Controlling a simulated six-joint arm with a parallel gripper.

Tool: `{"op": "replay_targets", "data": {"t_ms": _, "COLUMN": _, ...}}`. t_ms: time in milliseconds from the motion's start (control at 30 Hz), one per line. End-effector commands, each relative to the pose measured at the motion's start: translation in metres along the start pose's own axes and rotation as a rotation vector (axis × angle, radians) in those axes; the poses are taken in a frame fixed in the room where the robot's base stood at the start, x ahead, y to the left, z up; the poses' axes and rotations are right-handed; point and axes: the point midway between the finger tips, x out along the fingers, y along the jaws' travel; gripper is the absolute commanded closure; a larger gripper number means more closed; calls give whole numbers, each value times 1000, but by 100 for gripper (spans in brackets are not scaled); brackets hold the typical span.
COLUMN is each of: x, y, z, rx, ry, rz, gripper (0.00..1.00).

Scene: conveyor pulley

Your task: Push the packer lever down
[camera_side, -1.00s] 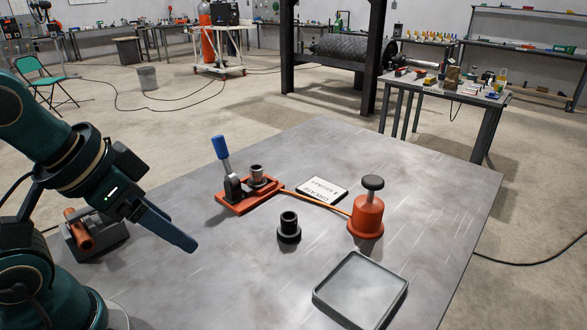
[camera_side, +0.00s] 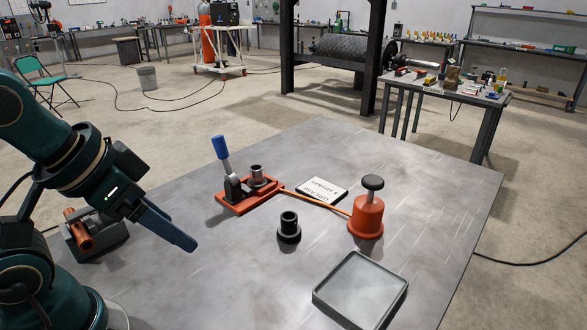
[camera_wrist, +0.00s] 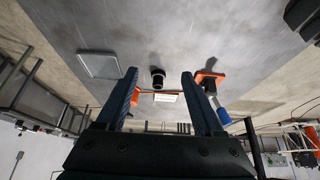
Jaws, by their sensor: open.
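The packer (camera_side: 246,198) is an orange base on the table with a lever (camera_side: 222,150) at its left end. The lever has a blue grip and stands up, leaning slightly left. A grey metal sleeve (camera_side: 256,174) sits on the base beside the lever. In the wrist view the blue grip (camera_wrist: 223,116) shows just right of the right finger, with the orange base (camera_wrist: 211,75) beyond it. My gripper (camera_side: 178,236) is to the left of the packer in the side view, apart from it, touching nothing. Its two fingers (camera_wrist: 160,88) are spread and empty.
An orange pot with a black knob (camera_side: 367,215) is joined to the packer by an orange hose (camera_side: 318,201). A black cup (camera_side: 289,228), a lettered card (camera_side: 321,190) and a grey tray (camera_side: 360,290) lie nearby. An orange cylinder on a grey stand (camera_side: 78,231) is behind my gripper.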

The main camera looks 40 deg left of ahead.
Motion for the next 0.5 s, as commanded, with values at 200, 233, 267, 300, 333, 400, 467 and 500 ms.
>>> {"op": "replay_targets", "data": {"t_ms": 200, "x": -1, "y": -18, "z": 5, "rx": 88, "ry": -25, "rz": -83, "gripper": 34}}
{"op": "replay_targets", "data": {"t_ms": 233, "x": -1, "y": -25, "z": 5, "rx": 115, "ry": -35, "rz": -113, "gripper": 34}}
{"op": "replay_targets", "data": {"t_ms": 267, "x": -1, "y": -33, "z": 6, "rx": 146, "ry": -50, "rz": -148, "gripper": 34}}
{"op": "replay_targets", "data": {"t_ms": 300, "x": -1, "y": -45, "z": 6, "rx": 193, "ry": -79, "rz": -199, "gripper": 34}}
{"op": "replay_targets", "data": {"t_ms": 333, "x": -1, "y": -55, "z": 6, "rx": 231, "ry": -105, "rz": -242, "gripper": 34}}
{"op": "replay_targets", "data": {"t_ms": 400, "x": -1, "y": -80, "z": 4, "rx": 329, "ry": -179, "rz": -344, "gripper": 34}}
{"op": "replay_targets", "data": {"t_ms": 467, "x": -2, "y": -102, "z": 0, "rx": 417, "ry": -251, "rz": -435, "gripper": 34}}
{"op": "replay_targets", "data": {"t_ms": 500, "x": -3, "y": -116, "z": -4, "rx": 477, "ry": -300, "rz": -495, "gripper": 34}}
